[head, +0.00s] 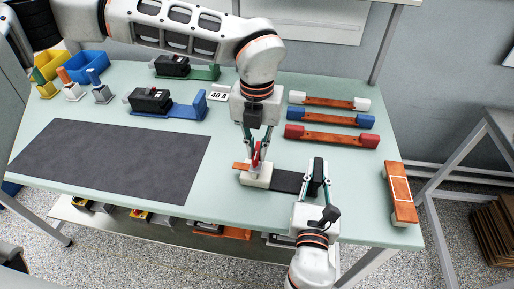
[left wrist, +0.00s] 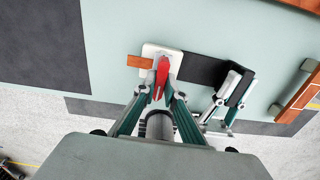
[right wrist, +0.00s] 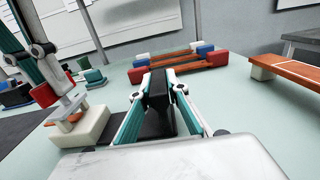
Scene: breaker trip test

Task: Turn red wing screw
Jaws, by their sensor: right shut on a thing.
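The red wing screw (head: 256,157) stands on a white block (head: 257,181) with an orange tab (head: 241,166) at its side. It also shows in the left wrist view (left wrist: 161,78). My left gripper (head: 258,147) points down over it, with its fingers apart on either side of the red wing; I cannot tell whether they touch it. A black base (head: 287,181) runs from the white block to a black upright piece (head: 318,170). My right gripper (right wrist: 160,88) is shut on that upright piece, whose top shows between its fingers.
Bars with white, blue and red ends (head: 332,138) lie behind on the right. An orange board (head: 400,192) lies at the right edge. Black units on blue (head: 182,109) and green bases, and a "40 A" card (head: 219,96), are at the back. A dark mat (head: 112,160) covers the left.

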